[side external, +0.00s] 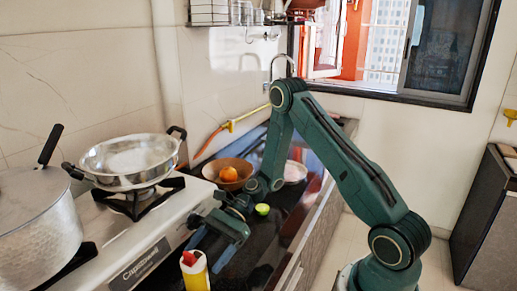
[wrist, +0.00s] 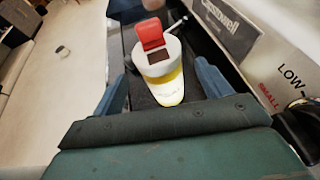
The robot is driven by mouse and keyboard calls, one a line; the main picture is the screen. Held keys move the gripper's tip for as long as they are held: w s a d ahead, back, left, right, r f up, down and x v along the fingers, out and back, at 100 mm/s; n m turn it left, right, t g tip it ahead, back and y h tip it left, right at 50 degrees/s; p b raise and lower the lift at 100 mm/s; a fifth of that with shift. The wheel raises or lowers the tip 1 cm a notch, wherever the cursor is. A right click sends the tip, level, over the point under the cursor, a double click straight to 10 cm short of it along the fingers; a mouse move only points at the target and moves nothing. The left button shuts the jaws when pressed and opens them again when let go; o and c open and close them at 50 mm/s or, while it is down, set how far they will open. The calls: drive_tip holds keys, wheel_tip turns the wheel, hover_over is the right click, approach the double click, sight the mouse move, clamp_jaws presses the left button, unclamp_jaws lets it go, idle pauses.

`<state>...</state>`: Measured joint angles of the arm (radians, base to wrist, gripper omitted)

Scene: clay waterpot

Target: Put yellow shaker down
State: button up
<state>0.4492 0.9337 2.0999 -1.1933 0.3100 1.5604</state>
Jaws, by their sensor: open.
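The yellow shaker (side external: 195,270) stands upright on the dark counter beside the stove in the side external view. It has a yellow body, a white top and a red flip lid that is raised. In the wrist view the shaker (wrist: 164,72) is between my two open fingers, with a gap visible on each side. My gripper (side external: 215,245) is open and low over the counter, just behind the shaker in the side external view. It also shows in the wrist view (wrist: 165,88).
A white stove (side external: 140,240) borders the counter on the left, with a steel pan (side external: 130,160) and a large lidded pot (side external: 38,220). A brown bowl (side external: 228,173) with an orange fruit and a cut lime (side external: 262,209) are farther back. The counter's right edge drops to the floor.

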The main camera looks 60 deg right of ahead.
sight(186, 278)
drive_tip(key=shift+a+f, duration=0.2)
drive_tip(key=shift+a, duration=0.25)
drive_tip(key=shift+a, duration=0.15)
drive_tip(key=shift+x, duration=2.45)
drive_tip(key=shift+w, duration=0.1)
drive_tip(key=shift+c, duration=0.3)
drive_tip(key=c, duration=1.1)
drive_tip(key=shift+c, duration=0.2)
drive_tip(key=shift+r, duration=0.15)
wheel_tip(186, 278, up, 20)
